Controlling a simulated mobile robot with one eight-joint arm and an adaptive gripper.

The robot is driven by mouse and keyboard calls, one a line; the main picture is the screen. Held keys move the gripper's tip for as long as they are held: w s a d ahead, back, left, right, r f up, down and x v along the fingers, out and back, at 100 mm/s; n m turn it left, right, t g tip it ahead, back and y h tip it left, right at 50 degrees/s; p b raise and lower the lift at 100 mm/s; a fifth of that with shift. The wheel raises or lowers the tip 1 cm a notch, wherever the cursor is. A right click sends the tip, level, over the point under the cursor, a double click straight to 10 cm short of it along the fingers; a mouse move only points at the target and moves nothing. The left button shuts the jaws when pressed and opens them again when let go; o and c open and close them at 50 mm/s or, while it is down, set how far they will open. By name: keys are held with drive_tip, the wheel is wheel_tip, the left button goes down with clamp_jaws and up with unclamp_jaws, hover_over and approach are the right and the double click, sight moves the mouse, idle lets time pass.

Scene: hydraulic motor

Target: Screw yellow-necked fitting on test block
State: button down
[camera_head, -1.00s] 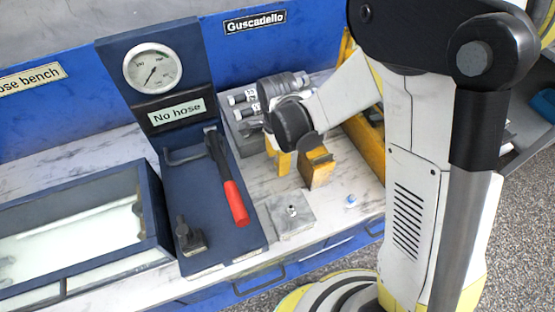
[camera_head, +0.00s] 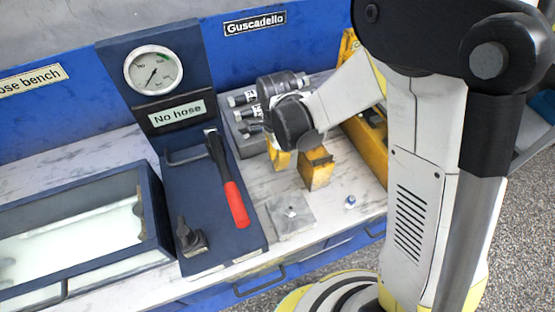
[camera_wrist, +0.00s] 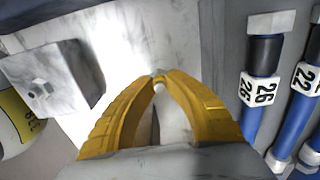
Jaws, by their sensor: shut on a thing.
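The test block is a light grey metal block (camera_head: 290,216) on the bench front, with a small stud or hole on top. It also shows at the left of the wrist view (camera_wrist: 55,78). My gripper (camera_wrist: 160,78) has yellow fingers that come together at the tips on a small pale piece, mostly hidden between them; I take it for the fitting, but no yellow neck is distinguishable. The gripper is behind and to the right of the block in the head view, apart from it. A small blue-ringed metal fitting (camera_head: 350,201) lies on the bench, right of the block.
A dark blue panel with a red-handled lever (camera_head: 236,203) stands left of the block, below a pressure gauge (camera_head: 154,70). A yellow rack (camera_head: 368,142) lies behind my arm.

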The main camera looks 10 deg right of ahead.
drive_tip(key=shift+r+p, duration=1.7)
drive_tip(key=shift+r, duration=0.95)
